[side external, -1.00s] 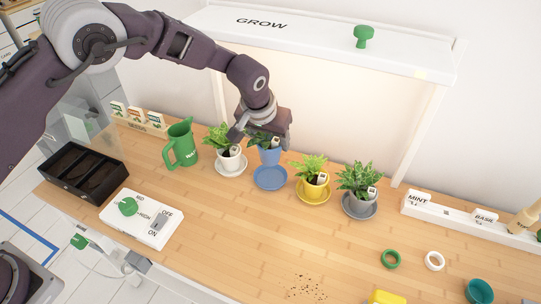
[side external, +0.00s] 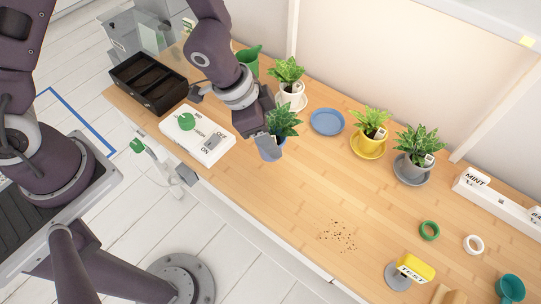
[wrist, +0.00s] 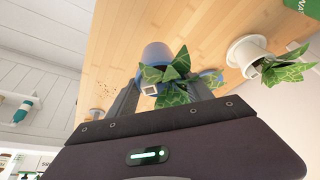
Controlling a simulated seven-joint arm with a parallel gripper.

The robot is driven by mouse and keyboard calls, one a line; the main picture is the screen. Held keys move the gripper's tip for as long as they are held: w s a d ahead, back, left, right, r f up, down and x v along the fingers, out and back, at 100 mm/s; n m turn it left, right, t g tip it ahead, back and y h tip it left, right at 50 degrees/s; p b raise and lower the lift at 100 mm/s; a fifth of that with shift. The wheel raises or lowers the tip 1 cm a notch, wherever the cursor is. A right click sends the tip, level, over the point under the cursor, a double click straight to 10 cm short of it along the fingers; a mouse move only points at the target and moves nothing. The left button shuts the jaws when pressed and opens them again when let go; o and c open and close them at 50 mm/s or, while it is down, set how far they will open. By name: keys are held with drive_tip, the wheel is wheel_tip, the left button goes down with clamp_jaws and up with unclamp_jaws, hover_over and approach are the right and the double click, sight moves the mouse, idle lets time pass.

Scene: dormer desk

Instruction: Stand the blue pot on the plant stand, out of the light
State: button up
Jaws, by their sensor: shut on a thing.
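The blue pot (side external: 268,148) with its leafy plant (side external: 284,121) is held in my gripper (side external: 268,128), above the front part of the desk next to the white switch box. In the wrist view the blue pot (wrist: 155,56) is between the two grey fingers, and leaves cover part of its rim. The gripper is shut on it. The blue saucer (side external: 327,121) is empty on the desk, to the right of the pot. I cannot make out a plant stand in either view.
A white pot (side external: 294,100), yellow pot (side external: 366,144) and grey pot (side external: 410,168) stand along the back. A black tray (side external: 150,85) and white switch box (side external: 197,134) lie left of the gripper. Dark crumbs (side external: 340,236) lie right of centre.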

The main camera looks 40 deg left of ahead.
wheel_tip(320, 180, down, 6)
drive_tip(key=shift+f, duration=0.15)
drive_tip(key=shift+f, duration=0.1)
drive_tip(key=o, duration=1.6)
drive_tip(key=v, duration=1.2)
drive_tip(key=shift+w, duration=0.1)
